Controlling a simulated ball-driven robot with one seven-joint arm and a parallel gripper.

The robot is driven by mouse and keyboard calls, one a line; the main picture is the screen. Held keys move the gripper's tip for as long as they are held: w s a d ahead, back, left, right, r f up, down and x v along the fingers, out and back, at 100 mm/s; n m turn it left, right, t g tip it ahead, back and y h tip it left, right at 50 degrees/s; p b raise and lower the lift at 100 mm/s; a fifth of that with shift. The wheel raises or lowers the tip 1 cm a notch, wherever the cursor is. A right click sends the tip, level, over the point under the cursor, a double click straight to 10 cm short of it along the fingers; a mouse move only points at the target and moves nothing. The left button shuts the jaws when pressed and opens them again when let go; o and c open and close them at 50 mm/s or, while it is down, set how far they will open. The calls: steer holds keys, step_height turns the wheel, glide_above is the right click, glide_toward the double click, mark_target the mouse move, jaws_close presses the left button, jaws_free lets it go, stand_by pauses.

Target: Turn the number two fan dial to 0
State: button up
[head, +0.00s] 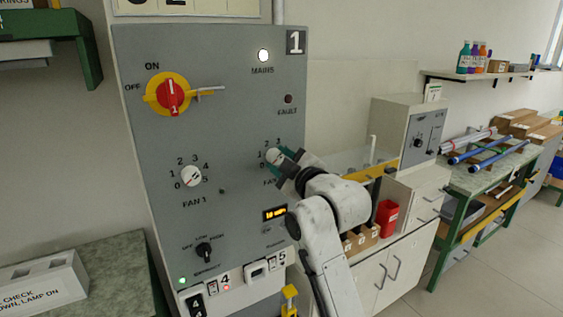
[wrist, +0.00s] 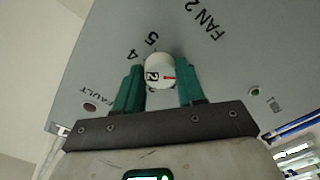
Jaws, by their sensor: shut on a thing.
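The number two fan dial (head: 273,155) is a round white knob on the grey panel, right of the FAN 1 dial. In the wrist view the dial (wrist: 159,68) shows a label 2 and a short red mark pointing right, toward the right finger. The number at that mark is hidden; 4 and 5 show at upper left, and FAN 2 is printed at upper right. My gripper (wrist: 160,88) has its two green fingers on either side of the dial, shut on it. In the head view my gripper (head: 281,158) reaches it from the right.
The FAN 1 dial (head: 191,175), red and yellow main switch (head: 168,94) and black selector knob (head: 204,250) are on the same panel (head: 225,110). A mains lamp (head: 263,55) is lit white. A red bin (head: 387,217) stands on the counter behind my arm.

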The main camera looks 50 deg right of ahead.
steer(key=shift+a, duration=0.1)
steer(key=o, duration=1)
steer(key=shift+o, duration=0.2)
steer(key=b+v, duration=0.2)
steer(key=v, duration=0.8)
steer(key=shift+s, duration=0.4)
steer(key=shift+a, duration=0.1)
